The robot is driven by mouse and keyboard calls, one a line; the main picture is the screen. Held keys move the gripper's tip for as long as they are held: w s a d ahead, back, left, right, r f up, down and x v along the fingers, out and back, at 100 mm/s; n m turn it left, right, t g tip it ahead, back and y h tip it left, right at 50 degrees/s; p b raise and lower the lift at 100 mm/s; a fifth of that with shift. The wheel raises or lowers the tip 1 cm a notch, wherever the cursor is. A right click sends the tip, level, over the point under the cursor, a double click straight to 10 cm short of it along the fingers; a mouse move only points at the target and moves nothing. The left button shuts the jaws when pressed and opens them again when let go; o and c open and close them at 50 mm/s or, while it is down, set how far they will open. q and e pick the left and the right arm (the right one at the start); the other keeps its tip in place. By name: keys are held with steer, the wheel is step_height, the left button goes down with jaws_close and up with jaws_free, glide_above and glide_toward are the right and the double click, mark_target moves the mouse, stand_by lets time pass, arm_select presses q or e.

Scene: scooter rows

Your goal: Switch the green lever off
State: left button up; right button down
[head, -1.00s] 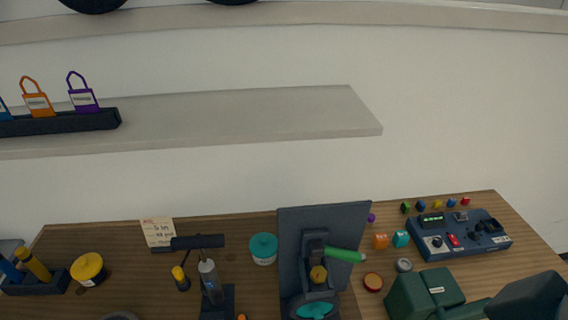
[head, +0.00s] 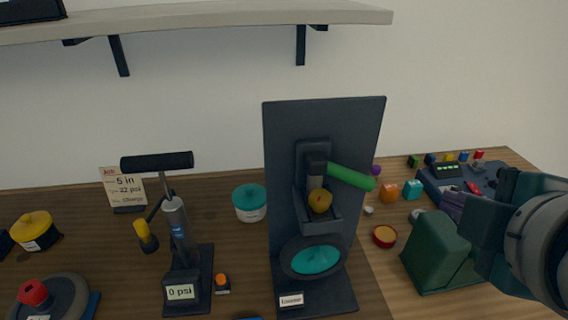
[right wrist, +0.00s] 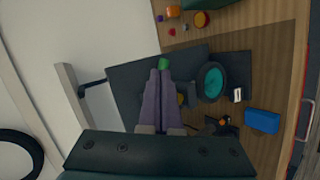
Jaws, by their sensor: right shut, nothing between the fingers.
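The green lever (head: 350,177) sticks out to the right, tilted slightly down, from a dark bracket on an upright grey board (head: 290,130). A yellow knob (head: 320,202) sits under its pivot and a teal disc (head: 316,261) lies lower on the stand. My right gripper (head: 452,205) is to the right of the lever and apart from it in the head view, partly hidden by its own body. In the right wrist view its purple fingers (right wrist: 160,75) are together and empty, and the lever's green end (right wrist: 163,63) shows just beyond their tips. My left gripper is in neither view.
A pump with a gauge (head: 180,291) and a teal tub (head: 250,203) stand left of the board. A dark green block (head: 437,252), a red-rimmed dish (head: 384,236), small cubes (head: 389,193) and a control panel (head: 432,182) are to the right. A shelf (head: 200,16) hangs above.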

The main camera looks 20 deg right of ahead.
mark_target(348, 175)
arm_select(q)
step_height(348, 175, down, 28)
steer(key=b, duration=2.4)
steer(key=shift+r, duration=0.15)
arm_select(e)
steer(key=w+a+f+n+t, duration=0.2)
steer(key=w+f+n+t, duration=0.1)
steer(key=f+n, duration=0.5)
steer(key=w+a+f+n+t+y, duration=0.1)
steer(key=w+a+f+n+t, duration=0.1)
steer(key=f+n+t, duration=0.3)
step_height(348, 175, down, 5)
steer(key=w+n, duration=0.1)
steer(key=n, duration=0.3)
steer(key=shift+w+f, duration=0.15)
steer(key=shift+w, duration=0.15)
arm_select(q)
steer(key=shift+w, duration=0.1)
